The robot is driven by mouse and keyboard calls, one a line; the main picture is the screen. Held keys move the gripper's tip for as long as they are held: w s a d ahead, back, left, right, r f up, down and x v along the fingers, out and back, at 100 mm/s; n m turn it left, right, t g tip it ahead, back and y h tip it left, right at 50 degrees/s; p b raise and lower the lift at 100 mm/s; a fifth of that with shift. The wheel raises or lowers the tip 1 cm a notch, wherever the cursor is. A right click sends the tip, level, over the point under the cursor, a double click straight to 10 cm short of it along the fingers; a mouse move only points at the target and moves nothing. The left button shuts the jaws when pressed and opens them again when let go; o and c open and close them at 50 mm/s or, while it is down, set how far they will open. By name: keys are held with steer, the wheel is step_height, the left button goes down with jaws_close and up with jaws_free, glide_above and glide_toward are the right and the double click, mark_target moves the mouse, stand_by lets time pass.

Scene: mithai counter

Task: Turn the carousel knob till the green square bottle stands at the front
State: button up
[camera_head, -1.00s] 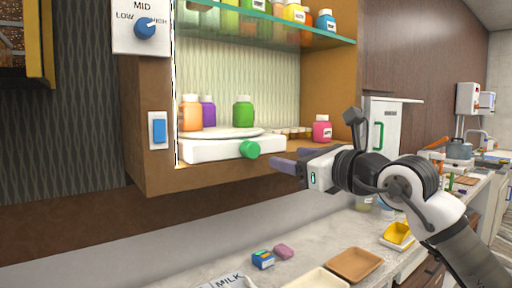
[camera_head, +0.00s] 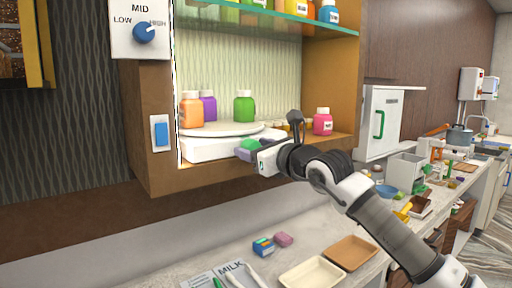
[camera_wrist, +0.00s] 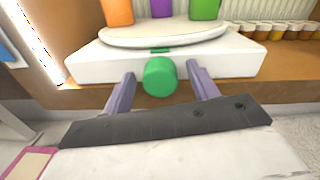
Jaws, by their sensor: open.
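The carousel is a round white turntable (camera_head: 222,129) on a white box base (camera_head: 205,150) on the cabinet's lower shelf. An orange bottle (camera_head: 191,109), a purple bottle (camera_head: 208,105) and the green square bottle (camera_head: 244,106) stand on it. The green bottle is at the right of the turntable, the orange one at the left and the purple one behind. The green knob (camera_wrist: 159,76) sticks out from the front of the base. My gripper (camera_wrist: 160,84) is open, with one finger on each side of the knob and gaps visible on both sides.
A pink bottle (camera_head: 322,122) stands on the shelf right of the base, near small jars (camera_wrist: 276,31). A glass shelf (camera_head: 270,22) with bottles is above. The counter below holds trays (camera_head: 312,272) and small boxes (camera_head: 263,247).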

steer(key=c, duration=1)
steer(key=shift+f, duration=0.1)
steer(key=shift+b, duration=0.5)
steer(key=shift+d+f+m+t+b, duration=0.1)
steer(key=shift+m+t+b, duration=0.2)
steer(key=shift+m+b, duration=9.25)
steer(key=shift+n+b, duration=0.35)
steer(key=shift+b, duration=0.15)
steer(key=o, duration=1)
